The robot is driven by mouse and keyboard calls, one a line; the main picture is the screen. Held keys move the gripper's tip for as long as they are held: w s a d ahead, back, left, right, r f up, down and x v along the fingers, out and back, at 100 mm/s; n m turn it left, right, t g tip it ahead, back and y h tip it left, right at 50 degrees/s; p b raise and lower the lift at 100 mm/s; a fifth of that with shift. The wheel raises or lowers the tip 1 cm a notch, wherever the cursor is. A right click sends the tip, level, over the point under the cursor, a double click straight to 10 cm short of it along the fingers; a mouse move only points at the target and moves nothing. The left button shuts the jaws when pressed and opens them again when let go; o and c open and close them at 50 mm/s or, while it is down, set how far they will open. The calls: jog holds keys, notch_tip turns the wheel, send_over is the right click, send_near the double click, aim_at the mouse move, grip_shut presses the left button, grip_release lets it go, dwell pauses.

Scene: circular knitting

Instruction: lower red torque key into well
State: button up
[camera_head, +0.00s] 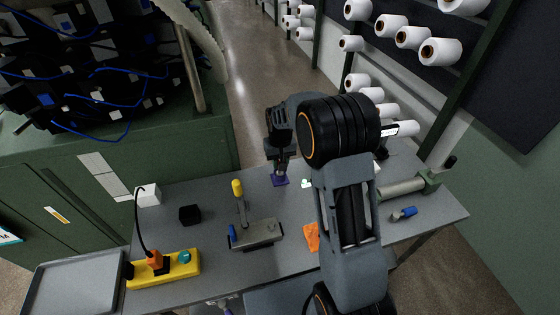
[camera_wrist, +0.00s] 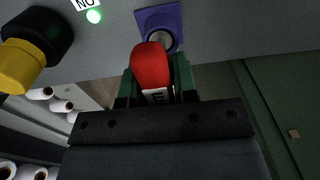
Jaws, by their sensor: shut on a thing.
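My gripper (camera_head: 281,168) is over the far part of the grey table in the head view. In the wrist view my gripper (camera_wrist: 157,78) is shut on the red torque key (camera_wrist: 151,66), whose rounded red end and a white lettered label show between the green fingers. The well (camera_wrist: 174,15) is a purple square block with a grey ring in it, just beyond the key's red end. In the head view the purple well block (camera_head: 280,181) lies right below my gripper. The key overlaps the ring in the wrist view; I cannot tell whether it has entered.
A green light (camera_wrist: 93,16) with a "NO" label is beside the well. A yellow-and-black cylinder (camera_wrist: 35,50) is at the wrist view's left. The table also holds a black cube (camera_head: 190,214), a grey fixture (camera_head: 257,235), a yellow power strip (camera_head: 165,268) and an orange piece (camera_head: 311,238).

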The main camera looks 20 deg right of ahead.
jog(key=shift+f+b, duration=0.45)
jog(key=shift+f, duration=0.15)
dwell(0.6)
jog(key=o, duration=1)
jog(key=shift+o, duration=0.2)
notch_tip(320, 180, up, 14)
jog(key=shift+b, duration=0.45)
jog(key=shift+w+f, duration=0.1)
